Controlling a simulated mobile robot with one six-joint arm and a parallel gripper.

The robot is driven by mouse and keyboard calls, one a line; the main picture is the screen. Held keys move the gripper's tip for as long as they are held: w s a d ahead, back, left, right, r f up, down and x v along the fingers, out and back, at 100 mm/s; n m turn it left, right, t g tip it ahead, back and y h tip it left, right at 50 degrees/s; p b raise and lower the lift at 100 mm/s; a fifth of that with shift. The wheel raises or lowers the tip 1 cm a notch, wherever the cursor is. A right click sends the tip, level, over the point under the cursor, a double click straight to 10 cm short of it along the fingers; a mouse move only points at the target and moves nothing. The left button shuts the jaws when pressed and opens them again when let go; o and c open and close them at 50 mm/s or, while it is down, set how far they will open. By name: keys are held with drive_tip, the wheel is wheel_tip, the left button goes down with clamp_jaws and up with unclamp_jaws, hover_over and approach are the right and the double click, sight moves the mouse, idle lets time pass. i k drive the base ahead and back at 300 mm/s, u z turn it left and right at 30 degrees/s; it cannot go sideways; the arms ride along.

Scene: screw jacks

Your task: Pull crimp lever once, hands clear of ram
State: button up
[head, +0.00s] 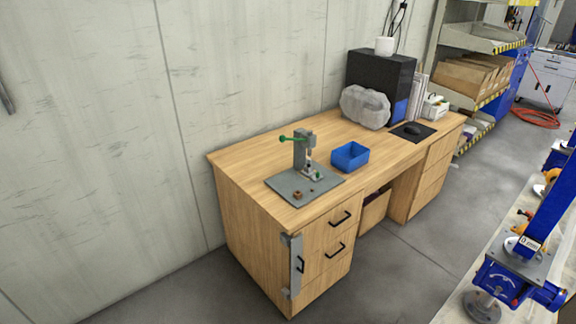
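A small grey crimp press (302,152) stands upright on a flat grey base plate (283,185) on the near left part of a wooden desk. Its green crimp lever (289,138) sticks out to the left from the top of the press. The ram (309,156) points down over a small light fixture (313,172) with a green part beside it. A small brown part (297,195) lies on the plate's front area. Nothing touches the press or the lever. My gripper is not in this view.
A blue open bin (350,157) sits right of the press on the wooden desk (240,165). Blue screw jacks (512,276) stand at the right. Floor (400,262) before the desk is clear.

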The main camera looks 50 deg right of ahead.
sight(282, 138)
drive_tip(key=z, duration=4.7)
drive_tip(key=i, duration=0.1)
drive_tip(key=u, duration=2.95)
drive_tip(key=k, duration=0.95)
drive_tip(key=u, duration=0.15)
drive_tip(key=i, duration=0.75)
